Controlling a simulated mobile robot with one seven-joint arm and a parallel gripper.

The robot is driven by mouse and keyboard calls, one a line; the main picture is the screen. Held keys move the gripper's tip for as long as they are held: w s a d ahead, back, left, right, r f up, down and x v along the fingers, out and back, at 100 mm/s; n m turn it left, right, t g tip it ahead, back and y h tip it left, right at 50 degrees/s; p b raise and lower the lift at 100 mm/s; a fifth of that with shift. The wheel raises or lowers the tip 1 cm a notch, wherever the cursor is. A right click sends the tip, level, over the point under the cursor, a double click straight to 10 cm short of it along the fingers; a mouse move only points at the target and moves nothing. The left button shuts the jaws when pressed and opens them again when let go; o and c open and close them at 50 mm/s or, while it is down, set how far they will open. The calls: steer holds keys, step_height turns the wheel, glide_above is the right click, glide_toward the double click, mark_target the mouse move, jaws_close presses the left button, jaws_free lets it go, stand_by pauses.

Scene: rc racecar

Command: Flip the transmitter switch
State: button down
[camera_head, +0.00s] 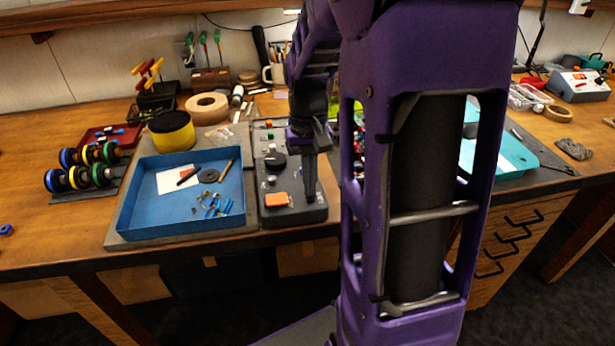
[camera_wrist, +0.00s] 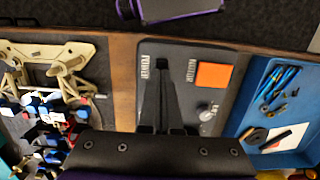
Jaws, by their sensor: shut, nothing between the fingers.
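The transmitter (camera_head: 268,215) is a dark grey box on the bench with an orange square button (camera_head: 276,199), a black knob and small coloured parts. In the wrist view, the transmitter's panel (camera_wrist: 222,112) shows the labels POWER and MOTOR, the orange square (camera_wrist: 213,75) and a pale knob (camera_wrist: 208,112). My gripper (camera_head: 310,194) points down over the right side of the panel. In the wrist view, my gripper (camera_wrist: 160,66) is shut and empty, its tips beside the POWER label. The switch is not clearly visible; my fingers cover that part of the panel. I cannot tell whether they touch it.
A blue tray (camera_head: 133,207) with blue-handled parts and a white card stands left of the transmitter. A beige frame (camera_wrist: 75,60) with small parts lies on the other side. My arm hides the bench right of the transmitter in the head view. The bench's front edge is close.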

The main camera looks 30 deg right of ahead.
steer(key=shift+s+f, duration=0.15)
steer(key=shift+f, duration=0.5)
steer(key=shift+s+a, duration=0.1)
steer(key=shift+s, duration=0.1)
steer(key=shift+s+a, duration=0.1)
steer(key=shift+s, duration=0.3)
steer(key=shift+r, duration=0.15)
step_height(320, 180, up, 15)
steer(key=w+p, duration=0.2)
steer(key=p, duration=0.3)
steer(key=shift+w+d, duration=0.3)
steer(key=shift+d, duration=0.05)
